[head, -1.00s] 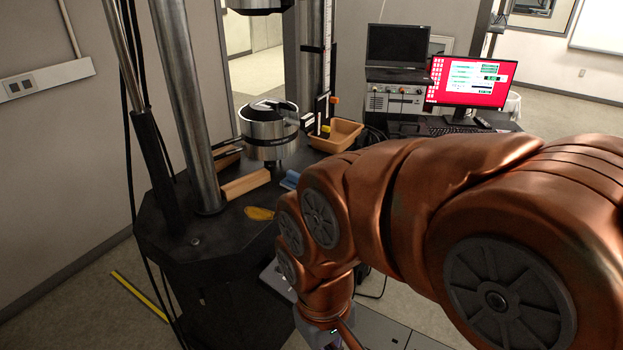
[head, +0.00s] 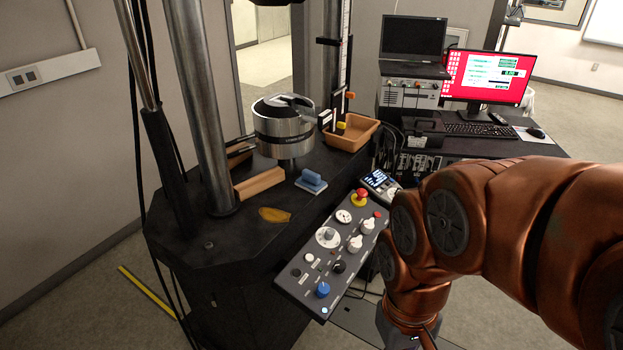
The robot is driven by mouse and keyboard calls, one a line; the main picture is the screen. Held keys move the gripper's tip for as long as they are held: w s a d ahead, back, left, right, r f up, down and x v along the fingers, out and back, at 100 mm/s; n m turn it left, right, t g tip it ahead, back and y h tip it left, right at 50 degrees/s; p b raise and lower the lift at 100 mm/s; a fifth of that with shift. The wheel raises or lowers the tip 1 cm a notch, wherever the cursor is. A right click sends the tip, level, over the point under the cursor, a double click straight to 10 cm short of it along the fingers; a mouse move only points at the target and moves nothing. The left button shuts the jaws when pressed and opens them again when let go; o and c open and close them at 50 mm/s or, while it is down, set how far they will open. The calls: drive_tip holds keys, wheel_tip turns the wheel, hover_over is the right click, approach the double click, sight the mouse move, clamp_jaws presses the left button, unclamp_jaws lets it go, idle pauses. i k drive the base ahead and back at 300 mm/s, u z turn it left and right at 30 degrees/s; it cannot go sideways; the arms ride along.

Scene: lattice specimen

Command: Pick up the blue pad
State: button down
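The blue pad (head: 311,181) lies on the black machine table (head: 240,241), right of a wooden block and in front of the metal cylinder. It has a raised blue handle-like part on top and a paler base. My copper-coloured arm fills the right side of the head view and bends downward at its near end. My gripper is out of view below the picture's bottom edge. Nothing touches the pad from my arm.
A wooden block (head: 259,185), a yellow-brown flat piece (head: 274,215) and a metal cylinder (head: 283,128) are near the pad. A tan bin (head: 350,134) stands behind it. A control panel (head: 332,252) with knobs juts from the table's front right. A steel column (head: 201,110) rises at left.

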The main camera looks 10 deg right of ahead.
sight(310, 182)
drive_tip(key=i, duration=0.6)
drive_tip(key=u, duration=1.35)
